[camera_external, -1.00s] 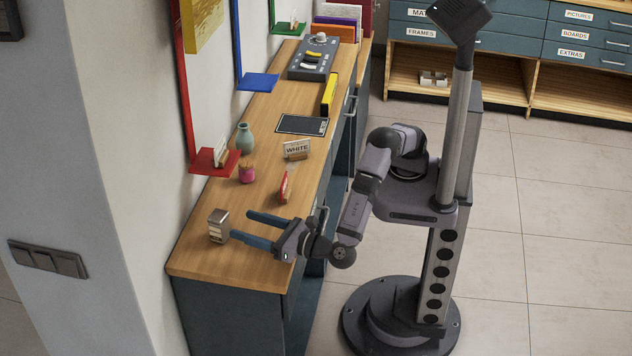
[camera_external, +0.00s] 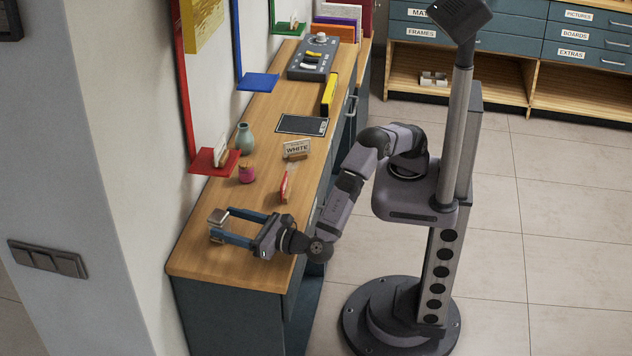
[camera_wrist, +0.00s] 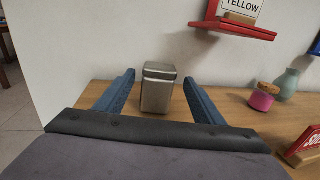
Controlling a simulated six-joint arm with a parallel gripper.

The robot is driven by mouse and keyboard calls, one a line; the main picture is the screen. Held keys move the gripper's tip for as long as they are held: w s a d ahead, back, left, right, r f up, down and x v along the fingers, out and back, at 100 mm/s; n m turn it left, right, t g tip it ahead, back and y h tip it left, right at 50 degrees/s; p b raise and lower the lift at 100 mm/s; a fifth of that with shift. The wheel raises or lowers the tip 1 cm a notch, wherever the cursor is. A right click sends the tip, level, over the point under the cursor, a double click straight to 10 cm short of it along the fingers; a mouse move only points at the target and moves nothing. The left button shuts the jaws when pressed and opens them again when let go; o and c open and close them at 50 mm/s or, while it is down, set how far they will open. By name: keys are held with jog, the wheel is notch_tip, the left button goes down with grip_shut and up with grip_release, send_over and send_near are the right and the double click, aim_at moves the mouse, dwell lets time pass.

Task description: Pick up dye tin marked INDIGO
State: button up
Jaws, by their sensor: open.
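A silver metal tin (camera_external: 217,216) with a squarish lid stands on the wooden bench near its front left end. In the wrist view the tin (camera_wrist: 157,95) stands upright between my fingers, with a gap on each side. No INDIGO marking is legible on it, and the side facing the wrist camera looks plain. My gripper (camera_external: 222,222) is open, its two blue fingers reaching along either side of the tin; one finger partly hides it in the external view. The gripper also shows in the wrist view (camera_wrist: 159,78).
A red wall shelf (camera_wrist: 235,30) overhangs the bench near the wall.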

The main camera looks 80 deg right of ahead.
aim_at(227, 221)
jog(key=shift+w+d, duration=0.2)
jog(key=shift+w, duration=1.5)
jog(key=shift+c, duration=0.5)
jog(key=c, duration=1.1)
jog(key=shift+r, duration=0.15)
notch_tip(227, 221, up, 10)
jog(key=shift+f, duration=0.1)
